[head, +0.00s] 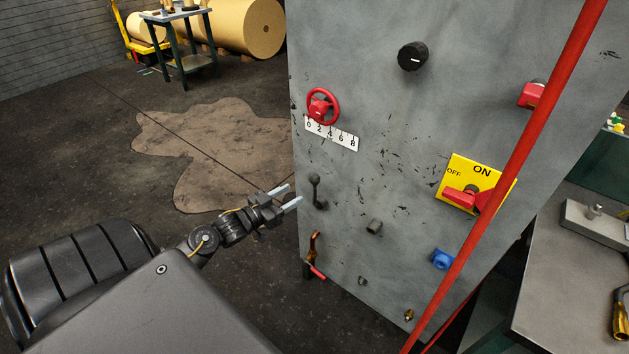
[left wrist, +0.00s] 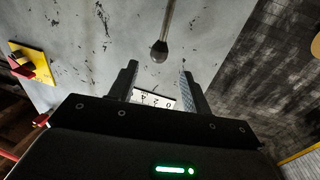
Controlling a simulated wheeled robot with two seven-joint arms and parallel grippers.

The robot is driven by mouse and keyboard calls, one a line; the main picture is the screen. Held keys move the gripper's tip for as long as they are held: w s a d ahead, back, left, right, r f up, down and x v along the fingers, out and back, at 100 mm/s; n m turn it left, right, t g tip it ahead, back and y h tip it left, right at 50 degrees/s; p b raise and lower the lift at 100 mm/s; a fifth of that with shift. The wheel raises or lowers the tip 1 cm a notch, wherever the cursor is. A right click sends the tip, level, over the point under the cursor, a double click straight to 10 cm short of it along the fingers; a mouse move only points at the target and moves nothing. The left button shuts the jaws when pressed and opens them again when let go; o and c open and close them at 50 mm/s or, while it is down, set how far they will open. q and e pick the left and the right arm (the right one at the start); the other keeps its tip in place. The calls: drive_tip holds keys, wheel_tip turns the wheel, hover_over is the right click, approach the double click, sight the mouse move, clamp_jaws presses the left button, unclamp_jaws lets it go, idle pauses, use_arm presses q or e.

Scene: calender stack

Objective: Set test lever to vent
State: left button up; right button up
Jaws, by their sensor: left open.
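A small dark lever (head: 315,188) with a round black knob stands on the lower left of the grey panel (head: 385,190), its knob end up. It also shows in the left wrist view (left wrist: 161,50), where the picture is turned over and the knob lies just beyond the gap between my fingertips. My left gripper (head: 294,195) is open and empty, just left of the lever. Its two fingers (left wrist: 159,72) are apart, with the knob roughly midway between them and not visibly touched. I can read no vent mark near the lever. My right gripper is not in view.
Above the lever are a red handwheel (head: 322,106) and a white number scale (head: 332,134). An orange-brown handle (head: 313,247) is below. A red bar (head: 505,180) crosses in front of the panel near a yellow ON/OFF switch plate (head: 459,172).

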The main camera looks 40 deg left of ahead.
sight(315, 181)
use_arm(q)
drive_tip(key=w, duration=0.3)
drive_tip(key=w+d, duration=0.1)
drive_tip(key=w, duration=0.3)
drive_tip(key=w+p, duration=0.1)
drive_tip(key=w, duration=0.2)
drive_tip(key=shift+w+d+f, duration=0.1)
drive_tip(key=shift+w+d, duration=0.05)
drive_tip(key=shift+d, duration=0.25)
clamp_jaws()
